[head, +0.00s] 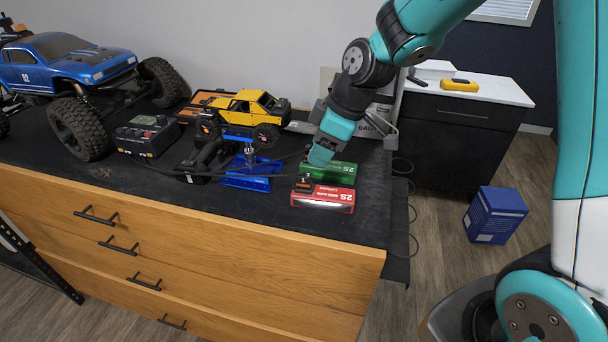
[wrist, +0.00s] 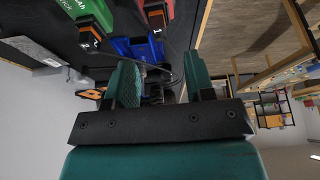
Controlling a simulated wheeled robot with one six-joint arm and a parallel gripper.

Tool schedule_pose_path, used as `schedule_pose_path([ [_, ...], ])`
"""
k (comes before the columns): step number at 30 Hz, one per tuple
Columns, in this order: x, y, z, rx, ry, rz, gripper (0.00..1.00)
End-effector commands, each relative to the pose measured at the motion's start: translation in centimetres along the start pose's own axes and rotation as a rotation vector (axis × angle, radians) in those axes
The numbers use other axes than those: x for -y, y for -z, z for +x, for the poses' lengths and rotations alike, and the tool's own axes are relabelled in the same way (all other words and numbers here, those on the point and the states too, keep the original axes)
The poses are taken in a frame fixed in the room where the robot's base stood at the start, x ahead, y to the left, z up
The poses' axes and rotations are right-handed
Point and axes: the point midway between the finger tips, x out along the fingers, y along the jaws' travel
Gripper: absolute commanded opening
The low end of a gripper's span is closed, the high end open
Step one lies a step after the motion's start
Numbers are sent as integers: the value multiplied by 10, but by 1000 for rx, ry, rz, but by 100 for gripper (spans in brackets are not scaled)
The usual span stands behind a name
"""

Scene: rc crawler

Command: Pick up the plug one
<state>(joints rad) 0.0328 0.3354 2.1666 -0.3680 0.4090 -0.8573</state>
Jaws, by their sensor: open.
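A black plug marked 1 (wrist: 156,17) sits at the end of the red 2S battery pack (head: 324,198). In the head view a dark plug with an orange top (head: 303,183) lies on the red pack's left end. A similar plug marked 2 (wrist: 91,38) is at the end of the green pack (head: 333,171), behind the red one. My gripper (head: 321,156) is over the green pack's left end in the head view. In the wrist view its two teal fingers (wrist: 162,85) are apart, with nothing clearly held between them. The plug marked 1 lies beyond the fingertips.
A blue metal stand (head: 252,172), a yellow truck (head: 245,113) and a black charger box (head: 147,136) stand left of the packs. A big blue crawler (head: 75,65) fills the far left. Thin black cables cross near the packs. The bench's front right corner is clear.

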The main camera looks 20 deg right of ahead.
Motion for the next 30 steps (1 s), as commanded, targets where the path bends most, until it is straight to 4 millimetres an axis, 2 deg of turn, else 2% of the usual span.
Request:
schedule_pose_path([
  [3, 0, 1, 15, 1, 3, 0, 49],
  [11, 0, 1, 31, 2, 5, 1, 49],
  [19, -2, 0, 66, 2, 3, 0, 49],
  [29, -3, -1, 74, -1, 0, 0, 49],
  [30, -3, -1, 74, -1, 0, 0, 40],
])
